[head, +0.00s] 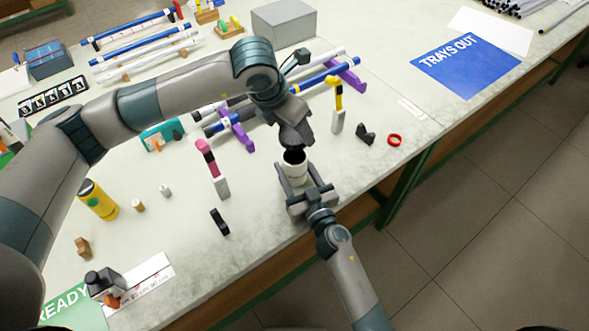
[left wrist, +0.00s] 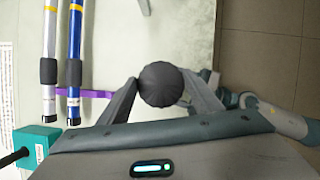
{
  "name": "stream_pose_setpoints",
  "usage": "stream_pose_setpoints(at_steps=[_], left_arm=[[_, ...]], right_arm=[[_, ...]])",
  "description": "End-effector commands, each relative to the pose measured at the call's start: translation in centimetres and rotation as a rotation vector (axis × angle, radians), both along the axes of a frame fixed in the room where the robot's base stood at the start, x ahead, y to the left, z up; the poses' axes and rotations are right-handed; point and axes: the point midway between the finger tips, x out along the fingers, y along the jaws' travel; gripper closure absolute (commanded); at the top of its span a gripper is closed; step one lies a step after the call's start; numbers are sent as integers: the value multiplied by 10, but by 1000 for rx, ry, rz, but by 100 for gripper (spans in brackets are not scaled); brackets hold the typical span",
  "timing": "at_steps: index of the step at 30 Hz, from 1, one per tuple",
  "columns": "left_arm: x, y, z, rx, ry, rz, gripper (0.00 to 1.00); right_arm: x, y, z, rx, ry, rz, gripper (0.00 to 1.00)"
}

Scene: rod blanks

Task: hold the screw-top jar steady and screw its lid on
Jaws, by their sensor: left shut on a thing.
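The screw-top jar (head: 296,176) is white and upright near the table's front edge. My right gripper (head: 300,180) has a finger on each side of it and looks shut on it. My left gripper (head: 294,146) points down over the jar's mouth. In the left wrist view its fingers (left wrist: 160,88) are shut on the round, dark, ridged lid (left wrist: 160,82). The lid hides the jar there. In the head view the left gripper partly covers the lid, and I cannot tell whether it touches the jar's rim.
A pink-topped tool (head: 205,150) stands left of the jar and a yellow-topped one (head: 337,110) right of it. A red ring (head: 395,140) and a dark block (head: 364,134) lie farther right. Rods on purple stands (head: 236,130) lie behind. A yellow bottle (head: 98,200) stands at left.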

Motion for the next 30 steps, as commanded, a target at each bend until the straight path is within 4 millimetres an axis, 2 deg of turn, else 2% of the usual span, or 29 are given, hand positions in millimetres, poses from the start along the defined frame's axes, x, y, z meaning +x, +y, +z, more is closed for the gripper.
stream_pose_setpoints(at_steps=[5,16,30], left_arm=[[0,0,-6,-1,1,1,62],[0,0,-47,-2,-3,1,62],[0,0,-49,-3,-5,0,62]], right_arm=[[0,0,0,0,0,0,88],[0,0,0,0,0,0,88],[0,0,0,0,1,0,88]])
